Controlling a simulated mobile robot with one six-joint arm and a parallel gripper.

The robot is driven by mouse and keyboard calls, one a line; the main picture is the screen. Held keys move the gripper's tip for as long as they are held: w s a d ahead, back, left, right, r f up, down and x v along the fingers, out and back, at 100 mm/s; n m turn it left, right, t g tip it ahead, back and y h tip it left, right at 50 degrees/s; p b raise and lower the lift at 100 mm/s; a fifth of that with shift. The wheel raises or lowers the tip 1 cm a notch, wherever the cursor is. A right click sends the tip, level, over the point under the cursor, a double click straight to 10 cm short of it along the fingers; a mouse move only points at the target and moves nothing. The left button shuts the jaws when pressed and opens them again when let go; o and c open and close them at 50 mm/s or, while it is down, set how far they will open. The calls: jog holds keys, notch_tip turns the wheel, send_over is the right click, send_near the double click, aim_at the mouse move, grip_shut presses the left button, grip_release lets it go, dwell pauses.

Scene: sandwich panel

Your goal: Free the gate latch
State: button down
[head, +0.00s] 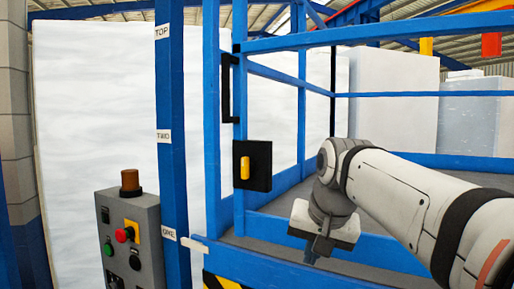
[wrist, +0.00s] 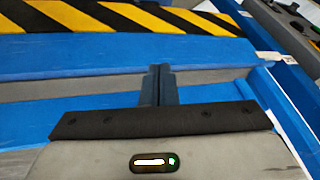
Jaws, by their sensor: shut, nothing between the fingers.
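The gate latch is a black plate (head: 262,160) with a yellow handle (head: 244,168), mounted on the blue gate frame in the head view. The handle stands upright. My gripper (head: 311,259) is to the right of the latch and lower, pointing down, apart from it. In the wrist view my gripper (wrist: 160,70) shows its two dark fingers together with nothing between them, over a blue rail (wrist: 100,62). The latch does not show in the wrist view.
A grey control box (head: 131,240) with a red button and an amber lamp stands at the left beside a blue post (head: 171,90). A black pull handle (head: 227,88) is above the latch. A yellow-and-black striped edge (wrist: 120,18) runs along the rail.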

aim_at(253, 168)
jog(key=w+a+r+t+p, duration=0.1)
jog(key=w+a+r+p, duration=0.1)
jog(key=r, duration=0.9)
jog(key=w+a+r+m+y+p, duration=0.1)
jog(key=a+r+p, duration=0.1)
jog(key=r, duration=0.9)
jog(key=shift+w+a+m+t, duration=0.3)
jog(key=shift+w+a+t, duration=0.1)
jog(key=shift+a, duration=0.05)
jog(key=w+a+f, duration=0.1)
jog(key=w+f, duration=0.1)
jog(key=w+a+f+p, duration=0.1)
jog(key=w+a+f, duration=0.1)
jog(key=f, duration=0.1)
jog(key=w+a+f+p, duration=0.1)
jog(key=w+a+f, duration=0.1)
jog(key=w+f, duration=0.1)
jog(key=shift+w+a, duration=0.25)
jog(key=shift+a, duration=0.15)
jog(key=shift+a, duration=0.1)
jog(key=shift+s+a+f+y, duration=0.1)
jog(key=shift+f+y, duration=0.05)
jog(key=shift+y, duration=0.15)
